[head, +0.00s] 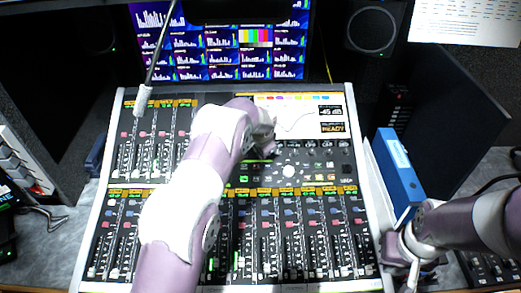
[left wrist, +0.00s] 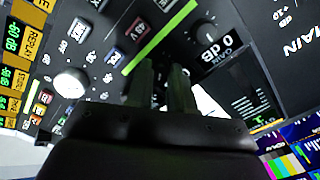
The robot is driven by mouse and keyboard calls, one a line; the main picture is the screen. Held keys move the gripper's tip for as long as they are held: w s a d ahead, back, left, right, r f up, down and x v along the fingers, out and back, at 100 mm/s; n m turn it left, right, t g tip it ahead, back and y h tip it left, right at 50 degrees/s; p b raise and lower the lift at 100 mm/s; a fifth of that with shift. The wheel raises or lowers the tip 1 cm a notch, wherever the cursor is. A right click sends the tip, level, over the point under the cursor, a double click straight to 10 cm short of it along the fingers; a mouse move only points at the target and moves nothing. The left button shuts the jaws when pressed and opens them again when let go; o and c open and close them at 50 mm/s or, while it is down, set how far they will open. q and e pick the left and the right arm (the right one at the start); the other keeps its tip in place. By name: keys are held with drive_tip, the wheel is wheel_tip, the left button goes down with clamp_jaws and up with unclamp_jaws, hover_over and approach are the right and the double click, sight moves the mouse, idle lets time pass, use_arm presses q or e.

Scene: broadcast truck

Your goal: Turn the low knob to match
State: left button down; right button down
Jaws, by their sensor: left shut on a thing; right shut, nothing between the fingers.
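The mixing console (head: 352,215) fills the middle of the head view, with a knob section under its screen (head: 290,118). My left gripper (head: 265,148) reaches down onto the upper left of that section. In the left wrist view its fingers (left wrist: 168,88) are close together, pointing at the panel, shut on what seems to be the low knob, mostly hidden by them. A white knob (left wrist: 70,82) and a dark knob by a "0 dB" label (left wrist: 205,33) stand apart from the fingers. My right gripper (head: 397,262) is shut and empty, beside the console's right edge.
A blue binder (head: 394,165) stands right of the console. Monitors (head: 215,45) and a speaker (head: 371,30) are behind it. A thin gooseneck microphone (head: 145,95) rises over its upper left. Faders cover the console's front.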

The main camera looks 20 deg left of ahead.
use_arm(q)
drive_tip(key=shift+m, duration=0.4)
drive_tip(key=c, duration=1)
unclamp_jaws()
drive_tip(key=b+v, duration=0.2)
drive_tip(key=v, duration=1)
drive_tip(key=shift+s+r, duration=0.1)
drive_tip(key=shift+r, duration=0.25)
